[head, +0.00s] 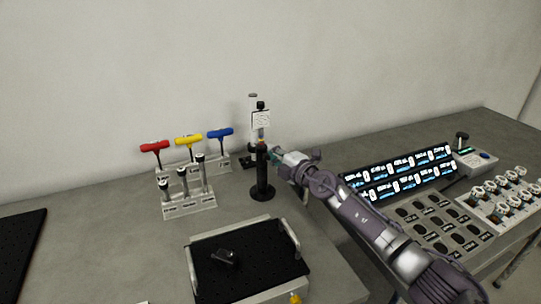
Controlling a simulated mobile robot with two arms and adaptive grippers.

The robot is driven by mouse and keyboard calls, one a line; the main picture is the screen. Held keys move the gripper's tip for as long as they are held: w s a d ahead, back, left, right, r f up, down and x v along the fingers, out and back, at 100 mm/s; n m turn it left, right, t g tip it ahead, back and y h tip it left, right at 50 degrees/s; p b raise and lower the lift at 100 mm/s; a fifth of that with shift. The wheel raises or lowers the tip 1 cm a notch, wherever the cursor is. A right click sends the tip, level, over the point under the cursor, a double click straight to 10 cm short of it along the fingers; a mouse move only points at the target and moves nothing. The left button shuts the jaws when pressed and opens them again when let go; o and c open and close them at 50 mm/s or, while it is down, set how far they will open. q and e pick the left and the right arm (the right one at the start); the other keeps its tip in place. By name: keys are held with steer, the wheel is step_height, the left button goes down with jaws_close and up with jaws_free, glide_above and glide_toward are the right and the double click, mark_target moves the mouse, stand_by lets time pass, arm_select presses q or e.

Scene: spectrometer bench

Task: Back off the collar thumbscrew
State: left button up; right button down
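A black post stand (262,178) stands upright on a round base on the grey bench. A white label card (261,118) is near its top. Small dark, reddish and yellow parts of the collar area (262,146) show below the card. The thumbscrew itself is too small to make out. My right gripper (274,155) reaches in from the right with its tip at the post, level with the collar area. Whether it touches the post, and whether its fingers are open or shut, is too small to tell. My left gripper is not in view.
Red, yellow and blue T-handle tools (188,140) stand in a rack left of the post, with a lower rack (189,208) before it. A black-matted tray (262,243) holds a small black part (225,258). Lit displays (398,174) and labelled trays are at right.

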stand_by(0.3)
steer(key=c, duration=1.1)
jaws_free()
steer(key=shift+r, duration=0.1)
step_height(320, 180, up, 10)
steer(key=shift+f, duration=0.1)
